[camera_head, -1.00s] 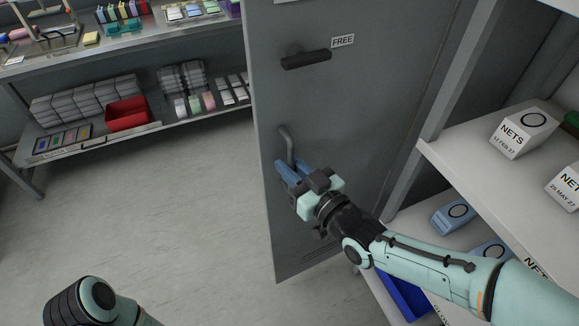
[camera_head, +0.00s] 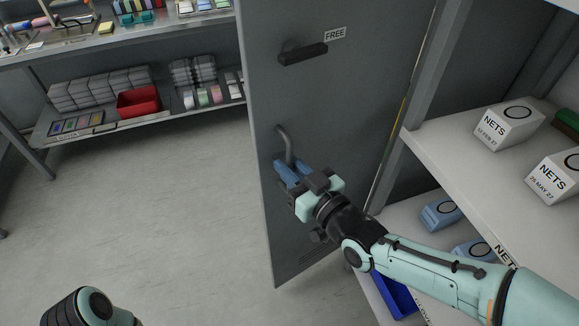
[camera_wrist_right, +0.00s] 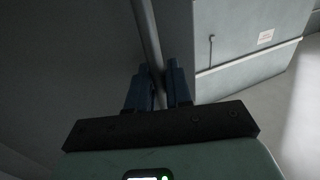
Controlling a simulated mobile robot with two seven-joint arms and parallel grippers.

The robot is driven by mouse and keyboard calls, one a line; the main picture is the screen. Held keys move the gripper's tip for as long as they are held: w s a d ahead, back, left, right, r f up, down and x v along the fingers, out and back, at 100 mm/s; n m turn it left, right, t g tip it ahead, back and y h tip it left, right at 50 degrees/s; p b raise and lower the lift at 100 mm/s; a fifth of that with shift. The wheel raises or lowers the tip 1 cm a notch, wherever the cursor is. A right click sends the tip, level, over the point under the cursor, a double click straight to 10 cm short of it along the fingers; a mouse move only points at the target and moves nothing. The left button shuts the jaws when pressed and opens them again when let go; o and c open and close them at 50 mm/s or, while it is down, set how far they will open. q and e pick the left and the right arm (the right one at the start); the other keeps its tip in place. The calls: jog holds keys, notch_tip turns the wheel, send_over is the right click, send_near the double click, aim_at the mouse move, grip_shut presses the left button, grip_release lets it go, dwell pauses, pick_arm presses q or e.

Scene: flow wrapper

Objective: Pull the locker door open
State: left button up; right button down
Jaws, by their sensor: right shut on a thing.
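The grey locker door (camera_head: 345,120) stands in the middle of the head view, with a dark latch (camera_head: 303,53) and a FREE label (camera_head: 335,34) near its top. A curved metal handle (camera_head: 285,143) is by its left edge. My right gripper (camera_head: 286,172) is shut on the lower part of this handle, hiding it there. In the right wrist view, the handle bar (camera_wrist_right: 147,32) runs down between the two blue fingers. A narrow strip with a yellow line shows along the door's right edge. Only part of my left arm shows at bottom left; its gripper is out of view.
White shelves (camera_head: 440,140) with NETS boxes (camera_head: 507,124) and a blue bin (camera_head: 396,296) stand close on the right, beside my right arm. A workbench (camera_head: 130,33) with a lower shelf and a red bin (camera_head: 138,101) is at back left. The floor (camera_head: 160,220) left of the door is clear.

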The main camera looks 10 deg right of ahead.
pick_arm(q)
jog(key=shift+s, duration=0.15)
pick_arm(e)
jog(key=c, duration=1.2)
grip_release()
jog(key=shift+s, duration=0.1)
pick_arm(q)
jog(key=shift+g, duration=0.6)
jog(key=s+f, duration=0.1)
jog(key=s+f+b, duration=0.1)
jog(key=s, duration=0.1)
jog(key=shift+s+a+f+b, duration=0.1)
jog(key=shift+a+f+b, duration=0.05)
jog(key=shift+f+b, duration=0.15)
pick_arm(e)
jog(key=v, duration=1.3)
jog(key=shift+s+d, duration=0.1)
jog(key=shift+d, duration=0.1)
pick_arm(q)
jog(key=shift+r, duration=0.1)
